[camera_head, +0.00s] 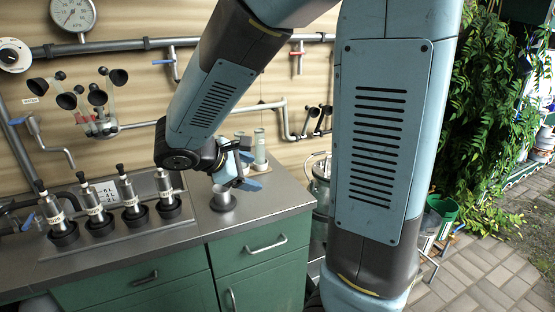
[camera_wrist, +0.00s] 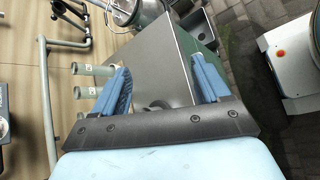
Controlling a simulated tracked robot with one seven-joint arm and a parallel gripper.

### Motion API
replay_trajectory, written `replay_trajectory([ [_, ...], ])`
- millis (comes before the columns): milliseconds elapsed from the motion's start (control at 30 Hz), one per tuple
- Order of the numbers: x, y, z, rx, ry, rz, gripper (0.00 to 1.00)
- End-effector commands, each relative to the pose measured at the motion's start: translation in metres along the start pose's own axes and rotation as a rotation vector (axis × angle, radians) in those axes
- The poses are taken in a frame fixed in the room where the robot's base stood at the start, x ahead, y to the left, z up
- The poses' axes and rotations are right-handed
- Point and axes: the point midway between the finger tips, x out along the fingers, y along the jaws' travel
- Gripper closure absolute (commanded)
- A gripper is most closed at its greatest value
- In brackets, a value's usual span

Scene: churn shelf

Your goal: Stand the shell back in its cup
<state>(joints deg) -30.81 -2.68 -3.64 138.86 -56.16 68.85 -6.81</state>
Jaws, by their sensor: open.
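My gripper (camera_head: 248,171) is over the right end of the metal counter, tilted, with blue fingers spread. In the wrist view its two fingers (camera_wrist: 161,84) are wide apart and nothing shows held between them. Several metal shells with black tips, among them this one (camera_head: 167,187), stand upright in black cups (camera_head: 170,209) in a row to the left. A short metal cylinder (camera_head: 222,198) sits in a dark round base just below my gripper; whether it is the task's shell I cannot tell. A grey curved piece (camera_wrist: 158,104) shows partly between the fingers, cut off by the gripper body.
Clear tubes (camera_head: 260,146) stand on the counter behind my gripper. A milking cluster (camera_head: 95,105) and pipes hang on the wall. A metal can (camera_head: 319,188) stands right of the green cabinet (camera_head: 262,262). The counter front (camera_head: 150,243) is clear.

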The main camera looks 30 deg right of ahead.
Motion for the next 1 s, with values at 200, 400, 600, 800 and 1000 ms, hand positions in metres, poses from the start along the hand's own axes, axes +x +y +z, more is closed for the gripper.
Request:
replay_trajectory([
  [200,-0.002,-0.025,0.047,0.313,0.133,-0.211,0.25],
  [400,-0.016,-0.045,0.076,0.600,0.268,-0.370,0.25],
  [600,-0.038,-0.059,0.099,0.892,0.415,-0.498,0.25],
  [800,-0.065,-0.065,0.117,1.151,0.562,-0.585,0.25],
  [1000,-0.082,-0.067,0.125,1.290,0.649,-0.625,0.25],
])
